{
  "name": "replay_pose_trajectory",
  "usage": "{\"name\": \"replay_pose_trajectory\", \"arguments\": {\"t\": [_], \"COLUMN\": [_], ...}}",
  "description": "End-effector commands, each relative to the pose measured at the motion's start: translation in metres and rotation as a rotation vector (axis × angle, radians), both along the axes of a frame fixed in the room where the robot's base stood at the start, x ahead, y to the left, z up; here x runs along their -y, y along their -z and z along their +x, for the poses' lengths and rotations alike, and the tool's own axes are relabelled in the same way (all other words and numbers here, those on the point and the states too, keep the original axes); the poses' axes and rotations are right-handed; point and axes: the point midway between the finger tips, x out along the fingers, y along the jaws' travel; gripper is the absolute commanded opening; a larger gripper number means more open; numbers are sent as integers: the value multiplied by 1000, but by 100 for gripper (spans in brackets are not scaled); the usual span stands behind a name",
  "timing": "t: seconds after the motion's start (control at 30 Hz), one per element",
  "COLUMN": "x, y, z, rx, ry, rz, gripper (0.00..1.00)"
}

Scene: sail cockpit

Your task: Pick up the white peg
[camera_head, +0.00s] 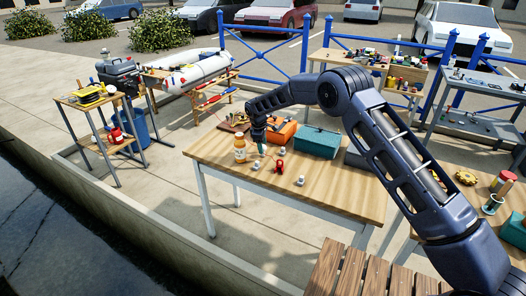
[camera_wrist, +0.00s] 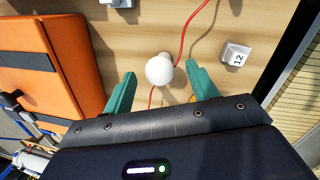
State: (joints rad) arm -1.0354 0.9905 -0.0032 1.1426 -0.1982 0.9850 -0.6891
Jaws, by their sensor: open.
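The white peg (camera_wrist: 159,69), with a rounded top, stands out against the wooden table in the wrist view. It shows just ahead of and between the teal fingertips of my gripper (camera_wrist: 162,84), with a gap on each side. The fingers are spread and hold nothing. In the head view my gripper (camera_head: 261,151) hangs low over the far left part of the wooden table (camera_head: 345,197). Small white pieces (camera_head: 301,181) lie around it there, and I cannot tell which is the peg.
An orange case (camera_wrist: 50,65) lies close on the left in the wrist view. A bottle (camera_head: 240,151) and a teal box (camera_head: 317,142) stand near my gripper.

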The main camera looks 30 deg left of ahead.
Motion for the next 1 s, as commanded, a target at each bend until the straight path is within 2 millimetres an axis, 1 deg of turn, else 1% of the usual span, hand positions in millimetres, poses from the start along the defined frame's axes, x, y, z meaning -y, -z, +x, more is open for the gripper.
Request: {"name": "replay_pose_trajectory", "arguments": {"t": [0.03, 0.1, 0.2, 0.43, 0.57, 0.6, 0.67, 0.7, 1.0], "x": [0, 1, 1, 1, 1, 1, 1, 1, 1], "y": [9, 18, 26, 27, 27, 27, 27, 27, 25], "z": [2, 3, 5, 5, 5, 5, 5, 5, 5], "rx": [0, 0, 1, 1, 1, 1, 1, 1, 1], "ry": [-1, -1, -1, -1, 0, 0, 0, 0, 0], "rz": [-2, -1, -1, 0, 0, 0, 0, 0, 0], "gripper": [58, 58, 58, 58, 32, 25, 13, 11, 11]}}
